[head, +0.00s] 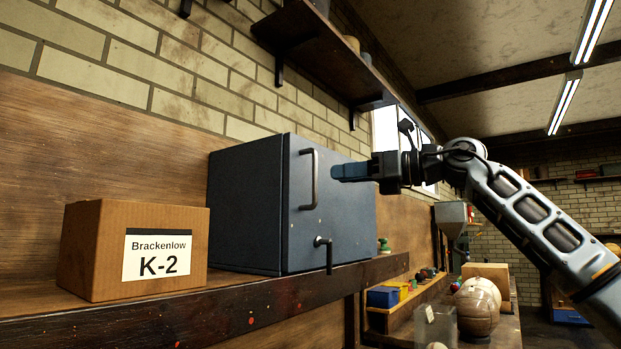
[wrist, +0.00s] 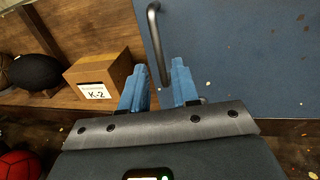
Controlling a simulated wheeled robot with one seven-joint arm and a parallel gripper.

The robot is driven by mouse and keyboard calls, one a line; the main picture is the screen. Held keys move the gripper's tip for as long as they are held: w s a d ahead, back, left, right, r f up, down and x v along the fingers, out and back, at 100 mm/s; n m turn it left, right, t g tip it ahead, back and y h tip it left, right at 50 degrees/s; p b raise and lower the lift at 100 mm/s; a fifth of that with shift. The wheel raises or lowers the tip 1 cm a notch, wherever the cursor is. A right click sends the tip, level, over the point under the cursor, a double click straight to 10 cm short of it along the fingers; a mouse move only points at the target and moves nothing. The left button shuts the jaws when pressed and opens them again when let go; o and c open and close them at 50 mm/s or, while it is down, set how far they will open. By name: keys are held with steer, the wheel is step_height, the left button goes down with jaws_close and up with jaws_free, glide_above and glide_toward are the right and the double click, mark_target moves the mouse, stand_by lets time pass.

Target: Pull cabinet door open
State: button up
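The dark blue cabinet (head: 245,205) stands on a wooden shelf. Its door (head: 345,215) looks shut and has a dark vertical bar handle (head: 315,178). A smaller bent lever (head: 328,253) is low on the door. My gripper (head: 336,172) is just to the right of the bar handle in the head view, with a small gap. In the wrist view my gripper (wrist: 160,66) has its blue fingers apart, and the lower end of the handle (wrist: 156,45) appears between them. I cannot tell whether a finger touches it. The blue door (wrist: 240,60) fills the right side there.
A cardboard box (head: 85,250) marked K-2 stands left of the cabinet on the shelf (head: 290,305). A wall shelf (head: 320,50) is above. A brown ball (head: 476,312) sits on a lower bench at right. The wrist view shows a black ball (wrist: 36,73) and a red ball (wrist: 18,166).

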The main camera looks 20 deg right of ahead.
mark_target(315, 200)
steer(key=p+x, duration=0.1)
steer(key=x, duration=0.6)
steer(key=shift+a, duration=0.15)
jaws_close()
stand_by(0.3)
